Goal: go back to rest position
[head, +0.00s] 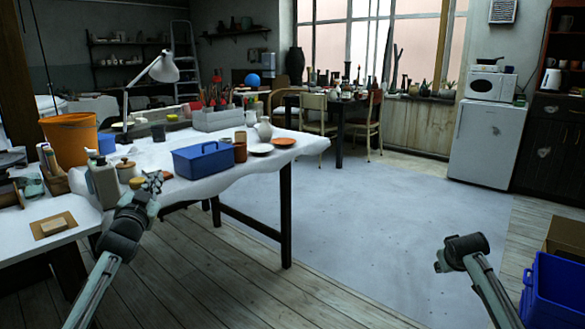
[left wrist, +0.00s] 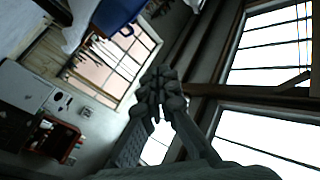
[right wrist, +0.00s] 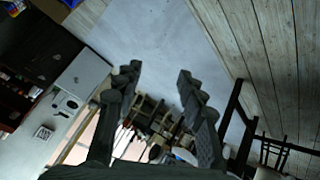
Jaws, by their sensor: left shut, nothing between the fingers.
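My left gripper (head: 153,182) is in front of the white-covered table (head: 225,185), near its front edge in the head view. In the left wrist view its fingers (left wrist: 160,84) meet at the tips with nothing between them. My right arm (head: 465,250) comes in at the lower right of the head view, over open floor; its fingers cannot be made out there. In the right wrist view the right gripper (right wrist: 158,75) has its two fingers well apart and is empty.
The table holds a blue toolbox (head: 203,160), an orange bucket (head: 70,138), a lamp (head: 163,68) and several pots. A blue crate (head: 553,290) stands at the lower right, near my right arm. The pale floor (head: 370,215) in the middle is clear.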

